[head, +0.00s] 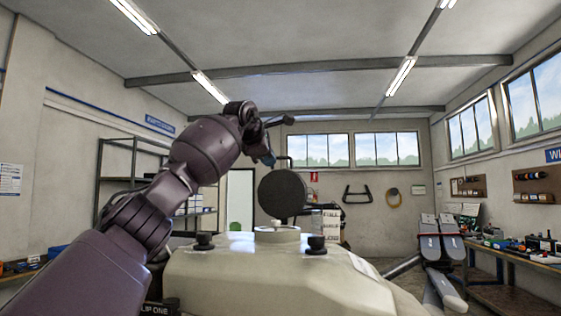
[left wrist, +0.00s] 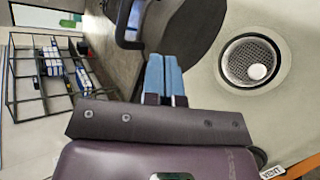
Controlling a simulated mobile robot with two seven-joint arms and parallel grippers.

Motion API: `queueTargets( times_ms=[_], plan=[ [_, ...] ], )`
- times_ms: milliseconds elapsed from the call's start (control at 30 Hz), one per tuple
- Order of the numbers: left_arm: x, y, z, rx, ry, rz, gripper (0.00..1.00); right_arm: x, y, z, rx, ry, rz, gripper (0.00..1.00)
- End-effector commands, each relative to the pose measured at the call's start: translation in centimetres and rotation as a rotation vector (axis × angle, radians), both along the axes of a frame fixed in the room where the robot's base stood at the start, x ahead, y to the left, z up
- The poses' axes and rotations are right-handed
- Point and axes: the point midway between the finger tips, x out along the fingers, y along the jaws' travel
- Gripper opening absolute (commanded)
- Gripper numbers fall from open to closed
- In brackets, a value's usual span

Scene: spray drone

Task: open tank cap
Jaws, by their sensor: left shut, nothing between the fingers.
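The cream tank (head: 290,280) fills the lower middle of the head view. Its dark round cap (head: 282,194) stands upright, tipped up off the round filler opening (head: 277,235). In the left wrist view the opening (left wrist: 252,62) is uncovered and shows a mesh strainer with a small white disc in it. The cap (left wrist: 190,35) shows there as a dark curved shape beside the opening. My left gripper (head: 268,158) is above and just left of the cap, its blue fingers (left wrist: 165,75) together and empty. Whether they touch the cap is unclear. My right gripper is out of view.
Two dark knobs (head: 204,241) (head: 316,244) stand on the tank top on either side of the opening. A metal shelf (head: 130,180) stands at the back left. A workbench (head: 515,258) with tools runs along the right wall.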

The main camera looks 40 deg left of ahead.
Motion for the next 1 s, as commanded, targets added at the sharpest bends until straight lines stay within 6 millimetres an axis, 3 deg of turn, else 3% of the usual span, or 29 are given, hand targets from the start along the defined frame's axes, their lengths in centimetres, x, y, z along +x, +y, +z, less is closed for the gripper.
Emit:
queueTargets(
  times_ms=[467,1000],
  plan=[
    [-1.2,-2.4,-0.3,-0.362,-0.191,0.343,0.0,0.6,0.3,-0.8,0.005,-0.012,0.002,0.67],
    [-3.3,-4.7,0.9,-0.858,-0.487,0.666,0.0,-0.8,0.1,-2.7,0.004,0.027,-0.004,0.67]
  ],
)
